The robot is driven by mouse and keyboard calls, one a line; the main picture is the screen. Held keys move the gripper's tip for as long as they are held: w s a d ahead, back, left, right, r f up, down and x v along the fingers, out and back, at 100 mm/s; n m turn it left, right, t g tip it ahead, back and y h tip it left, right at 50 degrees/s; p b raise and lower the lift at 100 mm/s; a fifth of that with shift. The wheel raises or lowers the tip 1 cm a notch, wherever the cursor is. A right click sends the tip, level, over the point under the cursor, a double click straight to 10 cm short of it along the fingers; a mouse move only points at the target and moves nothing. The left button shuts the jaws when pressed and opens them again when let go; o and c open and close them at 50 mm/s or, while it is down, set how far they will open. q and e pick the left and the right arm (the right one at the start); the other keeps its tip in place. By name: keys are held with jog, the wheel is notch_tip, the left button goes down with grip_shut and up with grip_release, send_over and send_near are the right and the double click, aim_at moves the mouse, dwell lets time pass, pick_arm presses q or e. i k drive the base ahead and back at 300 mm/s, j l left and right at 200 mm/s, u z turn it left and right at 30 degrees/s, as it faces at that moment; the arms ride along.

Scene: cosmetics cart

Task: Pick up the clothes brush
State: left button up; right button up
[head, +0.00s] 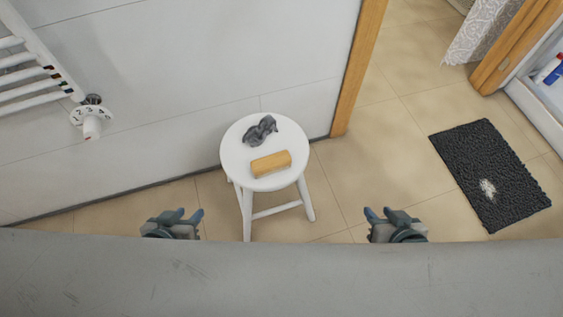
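A wooden block-shaped item that looks like the clothes brush (271,163) lies on the front part of a round white stool (235,160). Its bristles are not visible from above. A crumpled dark grey cloth-like item (260,130) lies behind it on the same seat, apart from it. My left gripper (187,214) is in front and to the left of the stool, empty, with its fingers apart. My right gripper (379,213) is in front and to the right of the stool, empty, with its fingers apart. Neither touches the stool or the brush.
A grey wall (190,80) stands close behind the stool. A white radiator with a valve (91,118) is at the upper left. A dark mat (490,175) lies on the tiled floor at the right. A wooden door post (358,70) rises behind the stool. Floor right of the stool is clear.

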aim_at(262, 167)
jog(key=j+z, duration=0.1)
jog(key=z, duration=0.3)
jog(key=j+z, duration=0.1)
jog(key=z, duration=0.35)
jog(key=k+z, duration=0.1)
jog(key=z, duration=0.3)
jog(key=j+z, duration=0.15)
jog(key=z, duration=0.25)
jog(key=k+j, duration=0.9)
jog(key=k, duration=0.2)
jog(key=i+z, duration=0.05)
